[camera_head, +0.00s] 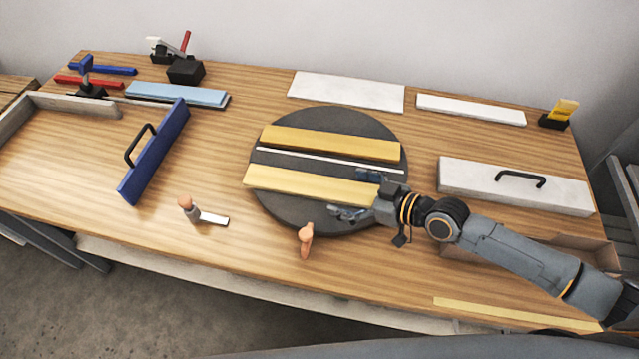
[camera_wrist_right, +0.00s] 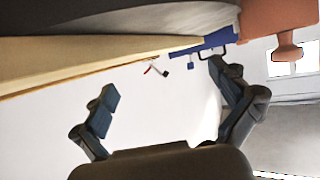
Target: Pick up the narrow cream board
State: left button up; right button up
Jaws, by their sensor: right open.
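Two long pale yellow-cream boards lie on a dark round turntable (camera_head: 330,227): a front board (camera_head: 300,184) and a back board (camera_head: 330,142). A very thin whitish strip (camera_head: 325,160) lies between them. I cannot tell for sure which one the task means. My right gripper (camera_head: 360,195) is open at the right end of the front board, with one finger on each side of it in the head view. In the wrist view the open fingers (camera_wrist_right: 166,88) show nothing gripped, and a cream board (camera_wrist_right: 80,55) runs across the upper left. My left gripper is not in view.
A white board with a black handle (camera_head: 505,190) lies right, and two plain white boards (camera_head: 345,91) (camera_head: 470,109) lie behind. A blue handled board (camera_head: 160,150), a scraper (camera_head: 205,214) and an orange-brown tool (camera_head: 305,240) lie left and in front.

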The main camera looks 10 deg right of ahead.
aim_at(322, 186)
jog(key=shift+p+x, duration=0.35)
jog(key=shift+x, duration=0.7)
jog(key=x, duration=0.3)
jog(key=shift+a+f+p, duration=0.1)
jog(key=shift+f+p, duration=0.1)
jog(key=shift+p, duration=0.1)
jog(key=shift+w+a+f, duration=0.1)
jog(key=shift+w, duration=0.05)
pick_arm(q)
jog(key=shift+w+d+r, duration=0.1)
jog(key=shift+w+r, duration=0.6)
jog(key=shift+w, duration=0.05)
pick_arm(e)
jog(key=shift+c, duration=1.1)
jog(key=c, duration=1.4)
